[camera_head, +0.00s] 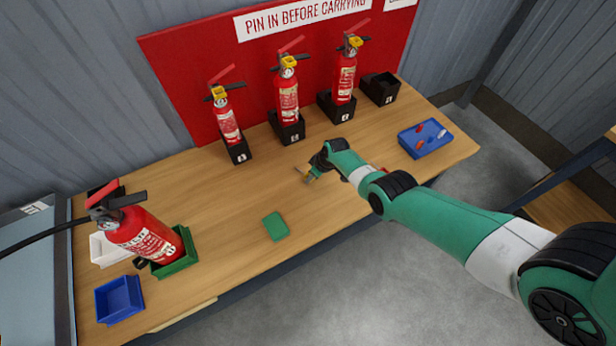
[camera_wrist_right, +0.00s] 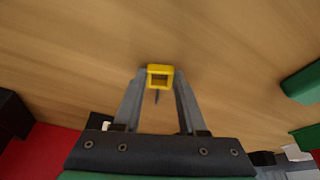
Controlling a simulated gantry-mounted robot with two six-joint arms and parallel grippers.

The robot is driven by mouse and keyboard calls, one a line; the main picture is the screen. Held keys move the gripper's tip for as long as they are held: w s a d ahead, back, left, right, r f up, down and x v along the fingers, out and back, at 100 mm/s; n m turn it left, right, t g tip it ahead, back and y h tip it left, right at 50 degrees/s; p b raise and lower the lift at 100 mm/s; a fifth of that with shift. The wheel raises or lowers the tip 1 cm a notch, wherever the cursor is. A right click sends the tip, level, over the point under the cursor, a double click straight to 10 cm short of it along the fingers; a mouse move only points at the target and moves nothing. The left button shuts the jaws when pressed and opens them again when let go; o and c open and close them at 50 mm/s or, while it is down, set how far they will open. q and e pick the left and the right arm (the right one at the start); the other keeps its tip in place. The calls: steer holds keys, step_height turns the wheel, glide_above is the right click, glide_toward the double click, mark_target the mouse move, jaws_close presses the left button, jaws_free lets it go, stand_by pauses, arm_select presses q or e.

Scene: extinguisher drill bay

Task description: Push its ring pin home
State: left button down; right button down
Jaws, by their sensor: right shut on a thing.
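A red extinguisher (camera_head: 140,235) stands tilted in the picture in a green holder (camera_head: 188,262) at the left of the bench. No yellow ring shows on its head, though the pin hole is too small to make out. My right gripper (camera_head: 308,175) is over the middle of the bench, well to the right of that extinguisher. It is shut on a yellow ring pin (camera_wrist_right: 159,70), whose square ring sits between the fingertips in the right wrist view, with a thin dark pin extending from it. My left gripper is not in view.
Several things line the back: three red extinguishers (camera_head: 288,100) with yellow rings in black holders, and an empty black holder (camera_head: 380,88). A blue tray (camera_head: 425,150) with small pieces is at right. A green pad (camera_head: 276,227) lies mid-bench; a blue bin (camera_head: 120,302) and white bin (camera_head: 104,252) are at left.

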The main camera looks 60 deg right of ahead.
steer(key=shift+r+p, duration=1.5)
steer(key=shift+r, duration=0.1)
steer(key=shift+f, duration=0.1)
